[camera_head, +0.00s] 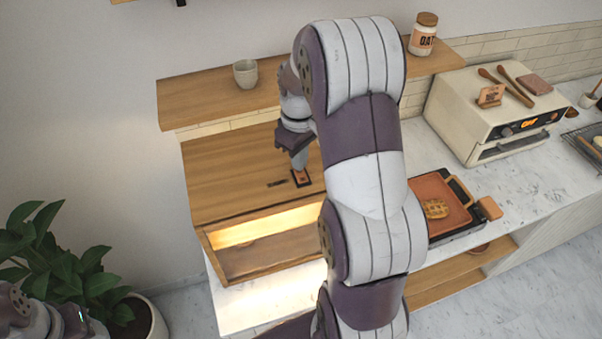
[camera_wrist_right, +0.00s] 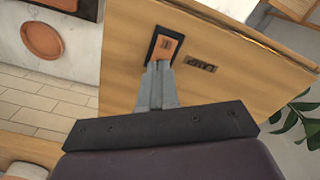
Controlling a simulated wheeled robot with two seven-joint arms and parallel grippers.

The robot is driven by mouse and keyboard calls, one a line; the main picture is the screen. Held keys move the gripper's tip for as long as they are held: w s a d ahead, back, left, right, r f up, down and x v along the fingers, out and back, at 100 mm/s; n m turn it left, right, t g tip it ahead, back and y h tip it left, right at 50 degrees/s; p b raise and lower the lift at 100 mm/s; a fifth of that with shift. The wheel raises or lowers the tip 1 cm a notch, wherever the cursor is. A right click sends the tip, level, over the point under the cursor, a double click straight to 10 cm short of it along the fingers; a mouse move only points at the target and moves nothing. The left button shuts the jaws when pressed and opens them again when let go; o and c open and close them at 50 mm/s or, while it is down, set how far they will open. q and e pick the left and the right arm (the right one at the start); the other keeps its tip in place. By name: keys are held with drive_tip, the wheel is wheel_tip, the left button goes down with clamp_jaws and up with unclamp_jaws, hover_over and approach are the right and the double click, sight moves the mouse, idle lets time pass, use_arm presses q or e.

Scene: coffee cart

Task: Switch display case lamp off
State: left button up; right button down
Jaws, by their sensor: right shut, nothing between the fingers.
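The wooden display case (camera_head: 240,190) stands on the counter at the left, and warm light glows inside its open front (camera_head: 262,226). On its top is an orange rocker switch in a dark frame (camera_head: 301,178), next to a dark label (camera_head: 277,183). In the right wrist view the switch (camera_wrist_right: 166,47) and the label reading "LAMP" (camera_wrist_right: 199,66) show clearly. My right gripper (camera_head: 299,166) is shut and empty, its fingertips (camera_wrist_right: 159,66) at the edge of the switch; whether they touch it I cannot tell. Only part of my left arm shows at the bottom left; its gripper is not visible.
A shelf behind the case holds a cup (camera_head: 246,73) and a jar (camera_head: 423,34). A cream toaster oven (camera_head: 490,112) and a grill with an orange pan (camera_head: 440,203) stand to the right. A potted plant (camera_head: 70,262) is at the left.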

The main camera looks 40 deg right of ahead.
drive_tip(key=shift+f+b, duration=0.5)
drive_tip(key=shift+f, duration=0.3)
drive_tip(key=shift+s, duration=0.1)
wheel_tip(320, 180, up, 5)
drive_tip(key=p, duration=0.4)
wheel_tip(320, 180, up, 2)
drive_tip(key=shift+r+p, duration=0.1)
drive_tip(key=shift+p, duration=0.85)
drive_tip(key=s+a+m+t, duration=0.1)
drive_tip(key=s+a, duration=0.2)
drive_tip(key=a, duration=0.4)
drive_tip(key=s+a+m+t, duration=0.1)
drive_tip(key=s+a, duration=0.3)
drive_tip(key=a, duration=0.3)
drive_tip(key=s+a+f+b, duration=0.1)
drive_tip(key=s+f+b, duration=0.2)
drive_tip(key=f+b, duration=1.8)
wheel_tip(320, 180, down, 2)
drive_tip(key=shift+a+f+g, duration=0.15)
drive_tip(key=shift+g, duration=0.15)
